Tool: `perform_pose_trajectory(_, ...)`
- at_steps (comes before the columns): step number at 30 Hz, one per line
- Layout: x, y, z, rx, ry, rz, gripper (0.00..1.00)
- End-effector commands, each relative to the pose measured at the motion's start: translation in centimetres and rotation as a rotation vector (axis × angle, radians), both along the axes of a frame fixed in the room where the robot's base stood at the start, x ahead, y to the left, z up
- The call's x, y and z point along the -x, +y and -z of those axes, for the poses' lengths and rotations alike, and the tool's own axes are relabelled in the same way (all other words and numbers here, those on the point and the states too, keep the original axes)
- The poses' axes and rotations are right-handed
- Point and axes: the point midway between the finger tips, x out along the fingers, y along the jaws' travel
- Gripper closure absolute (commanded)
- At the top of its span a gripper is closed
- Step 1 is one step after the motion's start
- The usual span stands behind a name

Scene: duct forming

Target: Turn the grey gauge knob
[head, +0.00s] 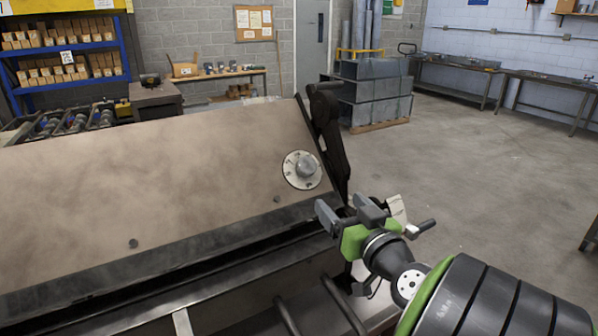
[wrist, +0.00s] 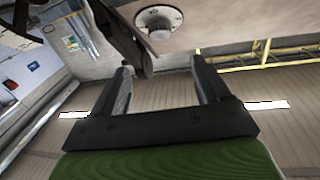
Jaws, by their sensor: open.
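The grey gauge knob (head: 306,167) sits at the middle of a round pale dial with dark marks, on the right end of the machine's sloped tan panel (head: 150,175). My gripper (head: 346,212) is open and empty, below and to the right of the knob in the head view. In the wrist view its two fingers (wrist: 161,72) stand apart with nothing between them. The gripper does not touch the knob.
A dark lever arm (head: 328,130) runs along the panel's right end, close to the knob. Dark curved bars (head: 340,305) stand at the machine's front. Stacked grey ducts (head: 375,95) stand on a pallet behind. The floor to the right (head: 480,170) is clear.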

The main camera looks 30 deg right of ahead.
Motion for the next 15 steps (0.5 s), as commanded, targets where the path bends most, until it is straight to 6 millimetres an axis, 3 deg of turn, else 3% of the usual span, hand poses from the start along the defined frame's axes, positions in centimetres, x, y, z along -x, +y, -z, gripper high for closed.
perform_pose_trajectory(5,-1.9,-0.5,-0.4,-0.001,-0.008,0.001,0.25)
perform_pose_trajectory(15,-10.3,-2.2,-0.7,-0.002,-0.009,-0.001,0.25)
